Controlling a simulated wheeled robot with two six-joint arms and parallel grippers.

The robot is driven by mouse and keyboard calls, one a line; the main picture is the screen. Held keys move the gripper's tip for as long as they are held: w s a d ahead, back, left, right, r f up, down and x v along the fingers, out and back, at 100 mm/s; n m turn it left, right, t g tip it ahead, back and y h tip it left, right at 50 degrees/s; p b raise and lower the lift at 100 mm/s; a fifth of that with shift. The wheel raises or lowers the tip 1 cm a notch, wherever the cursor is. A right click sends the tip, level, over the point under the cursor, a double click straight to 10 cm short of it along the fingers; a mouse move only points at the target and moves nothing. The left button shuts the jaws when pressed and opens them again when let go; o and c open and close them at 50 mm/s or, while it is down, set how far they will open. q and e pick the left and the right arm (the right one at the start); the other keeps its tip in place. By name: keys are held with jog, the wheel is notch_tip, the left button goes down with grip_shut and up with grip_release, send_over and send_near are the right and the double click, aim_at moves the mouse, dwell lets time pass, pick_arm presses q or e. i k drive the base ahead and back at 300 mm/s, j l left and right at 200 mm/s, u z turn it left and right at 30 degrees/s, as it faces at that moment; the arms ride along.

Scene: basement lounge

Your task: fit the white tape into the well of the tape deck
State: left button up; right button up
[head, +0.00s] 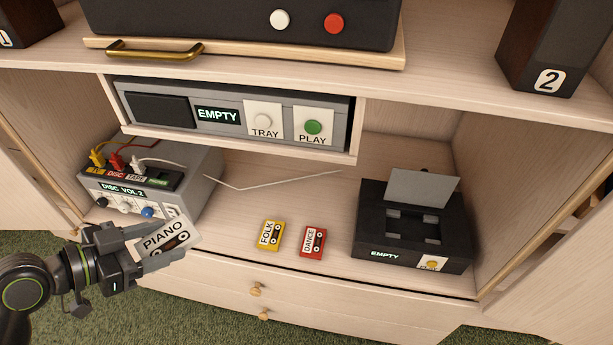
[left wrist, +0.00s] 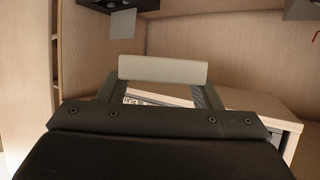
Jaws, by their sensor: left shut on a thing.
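The white tape (head: 166,239), labelled PIANO, is held in my left gripper (head: 162,248) at the lower left, in front of the shelf. In the left wrist view the tape (left wrist: 163,69) shows as a pale bar between the fingers. My left gripper is shut on it. The black tape deck (head: 369,239) stands on the shelf at the right, well apart from the tape. Its grey lid (head: 421,187) is raised and its well (head: 412,224) shows no tape. Its display reads EMPTY. My right gripper is in neither view.
A yellow FOLK tape (head: 270,235) and a red DANCE tape (head: 312,241) lie on the shelf (head: 325,205) left of the deck. A grey amplifier box (head: 190,183) with plugs stands behind the held tape. A disc player (head: 232,110) sits above.

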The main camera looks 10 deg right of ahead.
aim_at(411, 229)
jog(key=k+j+z, duration=0.1)
jog(key=z, duration=0.9)
jog(key=k+l, duration=0.05)
jog(key=k, duration=0.05)
